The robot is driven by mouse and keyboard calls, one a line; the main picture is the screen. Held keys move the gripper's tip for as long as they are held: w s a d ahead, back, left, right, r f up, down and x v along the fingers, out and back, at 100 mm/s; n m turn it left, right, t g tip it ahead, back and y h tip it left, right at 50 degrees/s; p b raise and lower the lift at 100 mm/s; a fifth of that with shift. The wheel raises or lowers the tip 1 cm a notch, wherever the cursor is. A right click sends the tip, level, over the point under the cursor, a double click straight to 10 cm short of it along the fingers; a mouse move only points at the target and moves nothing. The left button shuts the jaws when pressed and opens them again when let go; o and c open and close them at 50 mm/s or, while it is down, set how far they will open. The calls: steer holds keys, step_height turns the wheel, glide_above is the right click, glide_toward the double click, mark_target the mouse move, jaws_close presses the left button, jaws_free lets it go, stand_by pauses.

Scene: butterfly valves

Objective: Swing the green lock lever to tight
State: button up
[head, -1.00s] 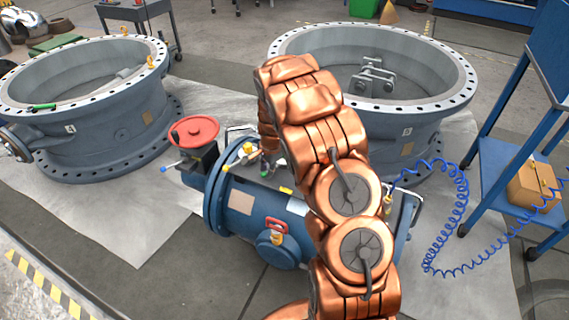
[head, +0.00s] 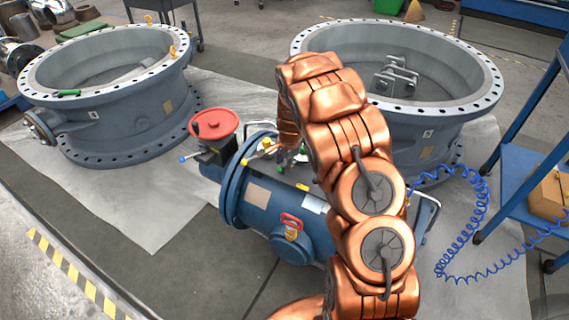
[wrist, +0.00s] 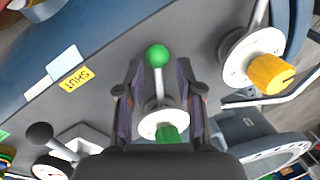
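The green lock lever (wrist: 158,56) has a green ball on a pale stem. It rises from a round white base with a green cap (wrist: 168,134) on the grey panel. My gripper (wrist: 159,75) is open in the wrist view, with one dark finger on each side of the lever's stem. Gaps show beside the stem, so the fingers do not appear closed on it. A yellow "SHUT" label (wrist: 76,78) is left of the lever. In the head view my gripper (head: 288,156) is over the blue valve body (head: 262,195), partly hidden by my copper arm.
A yellow knob (wrist: 271,74) on a white disc is right of the lever. A black ball lever (wrist: 40,134) and a gauge (wrist: 52,167) are at lower left. In the head view a red handwheel (head: 214,123) stands left of my gripper, and a blue coiled hose (head: 462,220) lies right.

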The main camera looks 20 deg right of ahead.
step_height(320, 180, up, 12)
steer(key=s, duration=0.2)
steer(key=shift+s+d, duration=0.15)
steer(key=shift+d, duration=0.05)
stand_by(0.3)
steer(key=shift+f, duration=0.1)
stand_by(0.6)
steer(key=s+a+r+n+g, duration=0.1)
steer(key=s+a+r+n, duration=0.35)
steer(key=s, duration=0.65)
steer(key=s+a+r+n+g, duration=0.2)
steer(key=s+a+r+n, duration=0.25)
steer(key=s, duration=0.55)
steer(key=s+a+r+n+g, duration=0.1)
steer(key=s+a+n, duration=0.25)
steer(key=s, duration=0.75)
steer(key=s+a+r+n+g, duration=0.15)
steer(key=s+n, duration=0.25)
steer(key=s, duration=0.7)
step_height(320, 180, up, 15)
steer(key=w+t+p, duration=0.1)
steer(key=p, duration=1.3)
steer(key=shift+w+f, duration=0.15)
